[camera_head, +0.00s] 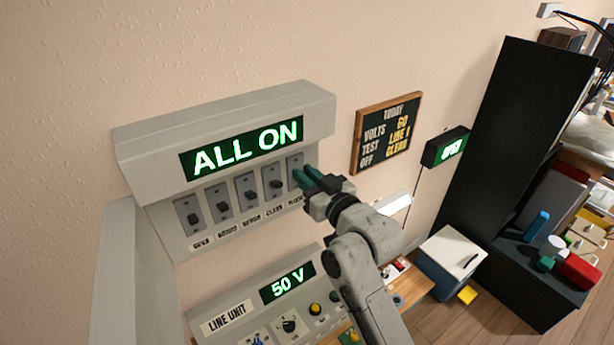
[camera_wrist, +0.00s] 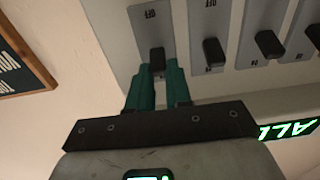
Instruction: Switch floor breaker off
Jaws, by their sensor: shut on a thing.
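The grey breaker panel (camera_head: 135,165) on the wall has a row of several black levers on grey plates, with a display reading "ALL ON" (camera_head: 247,147) above. My gripper (camera_head: 303,178) reaches the rightmost breaker, the floor breaker (camera_head: 294,162); its printed label is partly hidden by my gripper. In the wrist view, my gripper's green fingers (camera_wrist: 160,75) are shut on the floor breaker's black lever (camera_wrist: 157,57), one finger on each side of its lower end in that picture. The lever's position in the head view is hidden by the fingers.
Below is the line unit (camera_head: 230,317) with a "50 V" display (camera_head: 287,284) and knobs. To the right are a framed board (camera_head: 386,132), a lit green sign (camera_head: 446,147) and a tall black cabinet (camera_head: 515,120). The neighbouring breaker lever (camera_head: 276,184) is close on the left.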

